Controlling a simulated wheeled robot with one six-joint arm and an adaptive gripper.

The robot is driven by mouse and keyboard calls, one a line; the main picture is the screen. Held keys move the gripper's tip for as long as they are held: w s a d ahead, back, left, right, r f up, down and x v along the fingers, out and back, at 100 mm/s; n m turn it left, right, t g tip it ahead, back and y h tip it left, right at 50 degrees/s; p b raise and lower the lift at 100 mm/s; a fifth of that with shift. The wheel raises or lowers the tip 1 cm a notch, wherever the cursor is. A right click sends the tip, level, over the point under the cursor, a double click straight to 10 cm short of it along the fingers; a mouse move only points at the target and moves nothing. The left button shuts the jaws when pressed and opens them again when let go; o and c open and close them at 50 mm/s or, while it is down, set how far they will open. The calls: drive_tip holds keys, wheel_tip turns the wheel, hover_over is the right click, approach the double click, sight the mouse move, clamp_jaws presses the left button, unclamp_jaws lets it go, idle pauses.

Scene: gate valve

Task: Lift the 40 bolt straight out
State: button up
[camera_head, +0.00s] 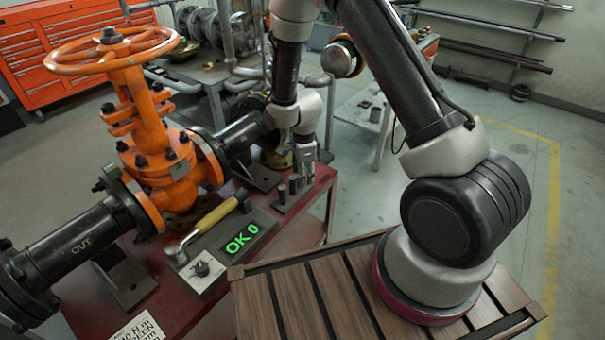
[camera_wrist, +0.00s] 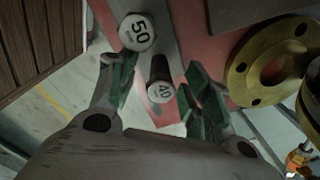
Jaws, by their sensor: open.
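In the wrist view, the 40 bolt (camera_wrist: 160,92) has a pale round head marked "40" and a dark shank. It stands in a grey strip (camera_wrist: 150,12) on the red bench. My gripper (camera_wrist: 157,92) is open, with one green-padded finger on each side of the 40 bolt; I cannot tell whether either touches it. The 50 bolt (camera_wrist: 137,32) stands just beyond it in the same strip. In the head view, my gripper (camera_head: 305,178) points down over the right end of the bolt holder (camera_head: 287,202), and the 40 bolt is hard to make out there.
The orange gate valve (camera_head: 165,165) with its handwheel stands left on the red bench (camera_head: 300,235). A yellow-handled torque wrench (camera_head: 215,218) lies by a display (camera_head: 240,240) reading "OK 0". Brass flanges (camera_wrist: 268,65) lie close on the right in the wrist view.

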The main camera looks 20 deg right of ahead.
clamp_jaws()
idle(0.4)
wheel_tip(320, 180, up, 10)
drive_tip(key=shift+f, duration=0.1)
idle(0.3)
drive_tip(key=shift+n, duration=0.3)
wheel_tip(320, 180, down, 8)
drive_tip(key=shift+r, duration=2.5)
